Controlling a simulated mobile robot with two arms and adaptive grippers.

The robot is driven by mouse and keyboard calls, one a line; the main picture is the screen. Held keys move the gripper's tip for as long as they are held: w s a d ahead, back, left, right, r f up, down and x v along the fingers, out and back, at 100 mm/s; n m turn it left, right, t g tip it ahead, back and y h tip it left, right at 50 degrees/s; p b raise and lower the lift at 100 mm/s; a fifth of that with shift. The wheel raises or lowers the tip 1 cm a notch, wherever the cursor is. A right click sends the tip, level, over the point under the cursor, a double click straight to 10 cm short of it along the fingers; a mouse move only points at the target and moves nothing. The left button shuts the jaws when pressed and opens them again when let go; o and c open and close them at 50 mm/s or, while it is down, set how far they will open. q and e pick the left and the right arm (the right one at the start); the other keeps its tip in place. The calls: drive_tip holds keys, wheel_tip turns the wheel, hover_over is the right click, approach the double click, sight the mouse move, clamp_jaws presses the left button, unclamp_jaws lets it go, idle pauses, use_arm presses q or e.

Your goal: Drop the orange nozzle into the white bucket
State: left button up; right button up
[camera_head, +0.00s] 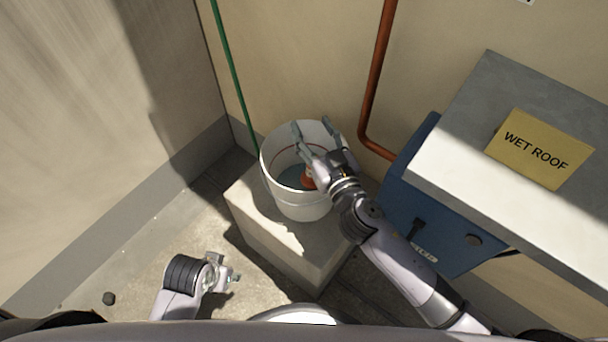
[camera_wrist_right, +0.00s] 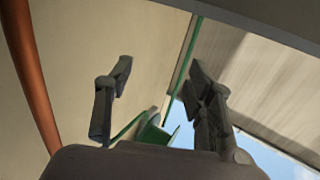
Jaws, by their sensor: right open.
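The white bucket (camera_head: 302,207) stands upright on a concrete block, its open top facing up. The orange nozzle (camera_head: 308,182) shows as a small orange patch inside the bucket, low down, partly covered by my right gripper and wrist. My right gripper (camera_head: 312,125) is over the bucket's mouth with its fingers spread and nothing between them. In the right wrist view the two fingers (camera_wrist_right: 160,72) are also apart and empty. My left gripper (camera_head: 226,268) is low at the front, well away from the bucket; its jaw is too small to read.
The concrete block (camera_head: 285,245) stands in the wall corner. A green pipe (camera_head: 233,70) and an orange-brown pipe (camera_head: 377,70) run down the wall. A grey-topped unit (camera_head: 460,130) with a yellow "WET ROOF" sign (camera_head: 540,148) and a blue box (camera_head: 410,205) crowd the right side.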

drive_tip(key=shift+s, duration=0.1)
drive_tip(key=v, duration=1.2)
